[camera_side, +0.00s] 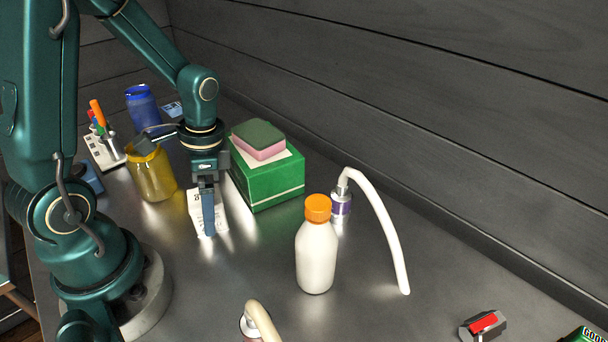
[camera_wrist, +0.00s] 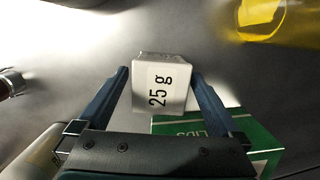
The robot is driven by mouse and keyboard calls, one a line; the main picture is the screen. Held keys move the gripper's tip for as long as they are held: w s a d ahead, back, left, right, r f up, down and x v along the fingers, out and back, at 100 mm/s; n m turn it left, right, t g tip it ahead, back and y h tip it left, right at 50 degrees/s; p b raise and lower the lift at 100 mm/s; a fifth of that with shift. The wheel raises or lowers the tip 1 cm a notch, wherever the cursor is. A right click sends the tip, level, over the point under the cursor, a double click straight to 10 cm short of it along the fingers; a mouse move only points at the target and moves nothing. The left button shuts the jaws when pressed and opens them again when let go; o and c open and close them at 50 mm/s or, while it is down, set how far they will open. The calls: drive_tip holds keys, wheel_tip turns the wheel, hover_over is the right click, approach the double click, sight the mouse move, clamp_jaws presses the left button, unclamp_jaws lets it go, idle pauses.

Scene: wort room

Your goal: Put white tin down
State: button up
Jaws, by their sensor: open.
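The white tin (camera_wrist: 158,84) is a small white block with "25 g" on its face, seen between my fingers in the wrist view. In the side view the tin (camera_side: 194,212) appears to stand on the grey metal table, partly hidden behind a finger. My gripper (camera_wrist: 160,73) is open, with one finger on each side of the tin and narrow gaps showing. In the side view my gripper (camera_side: 208,226) points straight down, its tips low near the table.
A green box (camera_side: 272,184) with a pink and green sponge (camera_side: 259,139) stands close right of the tin. A yellow jar (camera_side: 152,176) stands to the left. A white bottle (camera_side: 316,257) with an orange cap and a hosed vial (camera_side: 341,208) are farther right. The front table is mostly clear.

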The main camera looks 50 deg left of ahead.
drive_tip(key=shift+r, duration=0.1)
clamp_jaws()
